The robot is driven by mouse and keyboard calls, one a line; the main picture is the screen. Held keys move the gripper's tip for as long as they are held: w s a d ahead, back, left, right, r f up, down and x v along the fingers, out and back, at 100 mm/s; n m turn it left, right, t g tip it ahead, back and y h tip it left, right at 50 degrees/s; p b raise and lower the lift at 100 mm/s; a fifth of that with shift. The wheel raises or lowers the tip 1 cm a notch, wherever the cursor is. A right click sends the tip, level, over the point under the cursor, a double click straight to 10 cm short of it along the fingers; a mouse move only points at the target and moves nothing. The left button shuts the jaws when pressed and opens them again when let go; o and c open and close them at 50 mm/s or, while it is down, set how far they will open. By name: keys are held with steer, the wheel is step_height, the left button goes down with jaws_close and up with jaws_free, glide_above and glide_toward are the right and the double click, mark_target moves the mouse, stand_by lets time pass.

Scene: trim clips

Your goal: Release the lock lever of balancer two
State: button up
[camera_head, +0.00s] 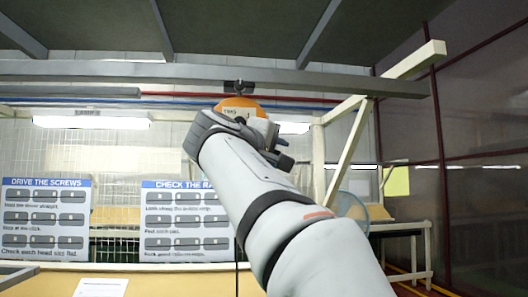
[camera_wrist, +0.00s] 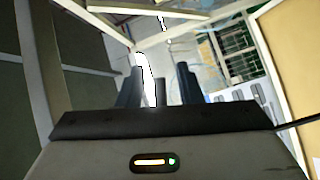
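An orange balancer (camera_head: 240,103) hangs from the overhead rail in the head view. Its label is partly covered and I cannot read its number surely. My arm reaches up in front of it and hides its lower part. My gripper (camera_head: 283,152) is just below and right of the balancer; I cannot tell whether it touches it. In the wrist view my gripper (camera_wrist: 159,75) shows two dark fingers apart, with a slim dark piece and a bright white shape between or behind them. No lock lever can be made out in either view.
A grey beam (camera_head: 120,72) with red and blue pipes runs across the top. A pale diagonal post (camera_head: 347,153) stands right of my arm. Two instruction boards (camera_head: 46,220) (camera_head: 187,221) stand behind the bench at left. A paper sheet (camera_head: 101,287) lies on the yellowish bench top.

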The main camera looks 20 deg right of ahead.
jaws_close()
stand_by(0.3)
steer(key=shift+m, duration=0.3)
steer(key=shift+a+f+m+g+y+p, duration=0.15)
steer(key=shift+m+g+y+p, duration=0.15)
steer(key=shift+m+y+p, duration=0.25)
steer(key=shift+a+f+m+g+y+p, duration=0.1)
steer(key=shift+m+g+y+p, duration=0.2)
steer(key=shift+m+y+p, duration=0.25)
steer(key=shift+w+a+f+m+y+p, duration=0.1)
steer(key=shift+a+f+m+y+p, duration=0.25)
steer(key=shift+m+y+p, duration=0.7)
steer(key=shift+w+a+f+m+y+p, duration=0.1)
steer(key=shift+a+f+m+y+p, duration=0.2)
steer(key=shift+m+y+p, duration=0.7)
steer(key=shift+w+a+f+m+y+p, duration=0.15)
steer(key=shift+a+m+y+p, duration=0.4)
steer(key=shift+y, duration=0.8)
steer(key=shift+d, duration=0.15)
